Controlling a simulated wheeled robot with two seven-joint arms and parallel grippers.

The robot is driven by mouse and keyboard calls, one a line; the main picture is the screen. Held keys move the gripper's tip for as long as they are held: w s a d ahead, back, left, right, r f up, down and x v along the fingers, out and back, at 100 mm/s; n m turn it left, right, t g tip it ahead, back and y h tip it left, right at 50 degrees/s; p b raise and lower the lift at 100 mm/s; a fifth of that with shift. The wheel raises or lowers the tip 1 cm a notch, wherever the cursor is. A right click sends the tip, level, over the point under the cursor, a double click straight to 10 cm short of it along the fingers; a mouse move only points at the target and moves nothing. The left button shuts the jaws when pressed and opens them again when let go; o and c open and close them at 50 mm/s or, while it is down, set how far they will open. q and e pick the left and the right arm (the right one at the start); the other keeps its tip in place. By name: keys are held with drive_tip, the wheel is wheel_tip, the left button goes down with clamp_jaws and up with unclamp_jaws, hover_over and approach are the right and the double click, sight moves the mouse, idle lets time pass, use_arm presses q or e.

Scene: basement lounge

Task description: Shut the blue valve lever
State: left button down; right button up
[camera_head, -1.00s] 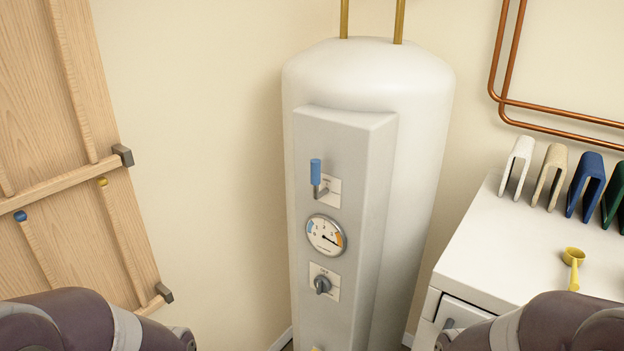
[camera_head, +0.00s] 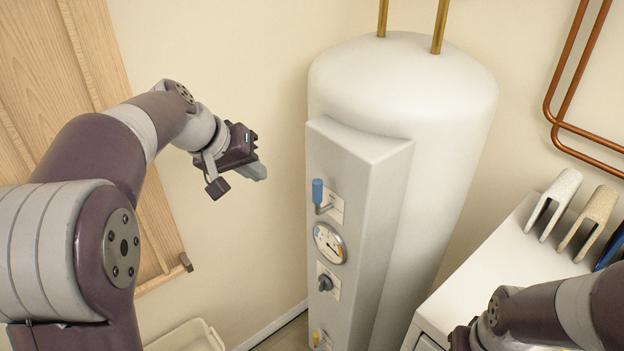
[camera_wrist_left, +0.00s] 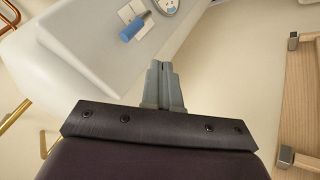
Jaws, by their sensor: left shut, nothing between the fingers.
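The blue valve lever (camera_head: 318,192) stands upright on the front panel of the white tank, above a round gauge (camera_head: 329,243). It also shows in the left wrist view (camera_wrist_left: 133,29), at the upper left, apart from the fingers. My left gripper (camera_head: 259,172) is raised to the left of the panel, with a clear gap to the lever. Its fingers are together and empty in the left wrist view (camera_wrist_left: 162,68). My right arm comes in at the lower right of the head view; its fingers are not visible.
The white tank (camera_head: 400,85) stands in the corner with brass pipes on top. Below the gauge are a grey knob (camera_head: 325,283) and a small yellow part (camera_head: 316,338). A white cabinet (camera_head: 497,262) stands at right. A pale bin (camera_head: 190,338) sits on the floor at left.

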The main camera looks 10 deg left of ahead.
use_arm(q)
drive_tip(key=w+d+f+p, duration=0.3)
drive_tip(key=w+d+f, duration=0.3)
drive_tip(key=f, duration=0.2)
drive_tip(key=shift+d+p, duration=0.35)
drive_tip(key=shift+p, duration=0.05)
drive_tip(key=shift+w, duration=0.1)
drive_tip(key=shift+f, duration=0.1)
